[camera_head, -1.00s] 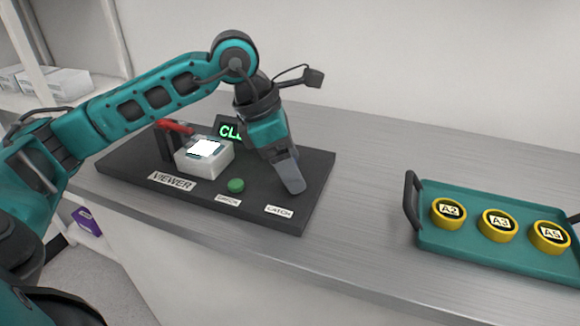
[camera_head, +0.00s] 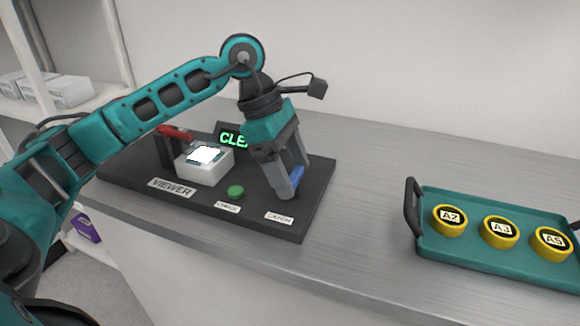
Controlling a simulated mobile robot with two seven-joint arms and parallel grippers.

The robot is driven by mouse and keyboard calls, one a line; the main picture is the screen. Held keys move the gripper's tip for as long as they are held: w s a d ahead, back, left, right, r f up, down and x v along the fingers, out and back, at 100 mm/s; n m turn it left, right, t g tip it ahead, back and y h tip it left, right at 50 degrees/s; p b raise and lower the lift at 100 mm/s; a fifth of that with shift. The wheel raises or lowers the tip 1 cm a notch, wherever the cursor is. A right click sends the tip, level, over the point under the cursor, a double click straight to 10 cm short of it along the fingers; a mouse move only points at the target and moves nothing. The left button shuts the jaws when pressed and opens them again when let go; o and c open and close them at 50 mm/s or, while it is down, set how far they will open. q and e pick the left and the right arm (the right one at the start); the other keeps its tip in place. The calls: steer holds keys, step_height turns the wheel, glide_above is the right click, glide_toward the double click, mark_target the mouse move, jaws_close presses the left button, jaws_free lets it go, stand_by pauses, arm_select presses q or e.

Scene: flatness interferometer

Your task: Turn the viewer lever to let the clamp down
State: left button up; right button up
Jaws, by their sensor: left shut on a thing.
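The viewer is a black base (camera_head: 150,168) on the counter, marked VIEWER, with a white block (camera_head: 211,172) bearing a bright lit window. A red-handled clamp piece (camera_head: 175,132) sits raised at the block's left rear. At the right end, behind the LATCH label (camera_head: 279,217), a blue lever piece (camera_head: 297,175) shows between the fingers of my left gripper (camera_head: 291,184). My left gripper points down and is shut on this blue lever, whose lower part the fingers hide. My right gripper is not in view.
A green button (camera_head: 236,191) is left of my left gripper. A display (camera_head: 231,137) showing green letters, partly hidden by my gripper, stands behind. A teal tray (camera_head: 470,255) with yellow round pieces A2, A3 and A5 (camera_head: 551,242) lies right. The counter between is clear.

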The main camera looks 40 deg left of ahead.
arm_select(q)
steer(key=o, duration=1)
steer(key=shift+r, duration=0.15)
steer(key=p+v, duration=0.1)
steer(key=v, duration=1.1)
steer(key=shift+a+r+p, duration=0.15)
steer(key=shift+r+p, duration=0.15)
steer(key=shift+p, duration=0.1)
steer(key=shift+s, duration=0.15)
